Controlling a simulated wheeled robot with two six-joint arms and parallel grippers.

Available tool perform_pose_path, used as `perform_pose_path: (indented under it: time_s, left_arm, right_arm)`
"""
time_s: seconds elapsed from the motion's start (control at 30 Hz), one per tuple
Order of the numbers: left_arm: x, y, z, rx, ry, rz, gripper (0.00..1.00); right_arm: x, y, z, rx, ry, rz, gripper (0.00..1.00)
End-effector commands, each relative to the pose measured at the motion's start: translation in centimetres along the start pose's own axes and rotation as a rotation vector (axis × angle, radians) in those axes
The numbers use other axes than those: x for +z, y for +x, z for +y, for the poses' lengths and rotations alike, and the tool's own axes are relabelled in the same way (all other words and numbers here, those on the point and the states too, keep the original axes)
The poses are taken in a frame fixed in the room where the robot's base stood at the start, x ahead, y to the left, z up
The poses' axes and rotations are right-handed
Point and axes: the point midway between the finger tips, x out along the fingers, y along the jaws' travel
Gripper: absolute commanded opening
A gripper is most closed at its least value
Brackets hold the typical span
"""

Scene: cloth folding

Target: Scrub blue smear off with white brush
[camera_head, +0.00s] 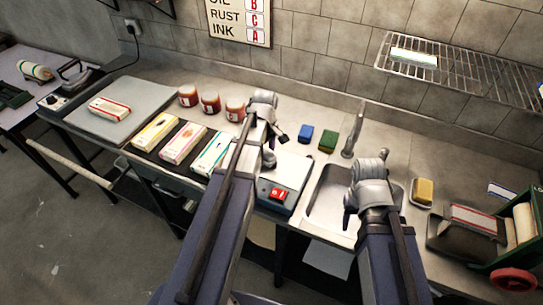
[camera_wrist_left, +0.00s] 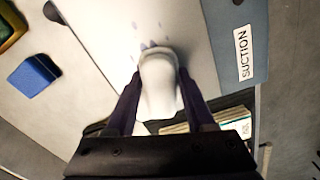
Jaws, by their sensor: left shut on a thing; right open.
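My left gripper (camera_head: 275,140) is above the suction table (camera_head: 292,168), which has a red switch on its front. In the left wrist view this gripper (camera_wrist_left: 158,100) is shut on the white brush (camera_wrist_left: 158,85), its far end over the pale top. Small blue marks of the smear (camera_wrist_left: 148,45) show beside the brush's far end, with fainter flecks beyond. Whether the brush touches the surface is unclear. My right gripper (camera_head: 350,208) is open and empty over the sink (camera_head: 326,215).
A blue sponge (camera_head: 306,134) and a green sponge (camera_head: 328,141) lie behind the suction table, near the faucet (camera_head: 353,132). Several brown jars (camera_head: 210,103) and folded cloths (camera_head: 182,143) are to the left. A yellow block (camera_head: 423,191) lies right of the sink.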

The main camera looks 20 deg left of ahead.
Motion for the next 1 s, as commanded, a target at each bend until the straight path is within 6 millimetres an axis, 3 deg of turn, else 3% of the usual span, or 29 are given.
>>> perform_pose_path:
  time_s: [0.2, 0.53, 1.0]
  left_arm:
    - [-1.4, 0.1, -0.5, 0.000, 0.000, 0.000, 0.10]
    - [-1.3, -0.1, -0.5, 0.000, 0.000, 0.001, 0.10]
    - [1.9, 0.2, 0.6, 0.000, 0.002, -0.001, 0.10]
  right_arm:
    - [0.0, 0.1, 0.0, 0.000, 0.000, 0.000, 0.50]
    - [0.0, -0.1, 0.0, 0.000, 0.000, 0.000, 0.50]
    - [0.0, 0.2, 0.0, 0.000, 0.000, 0.000, 0.50]
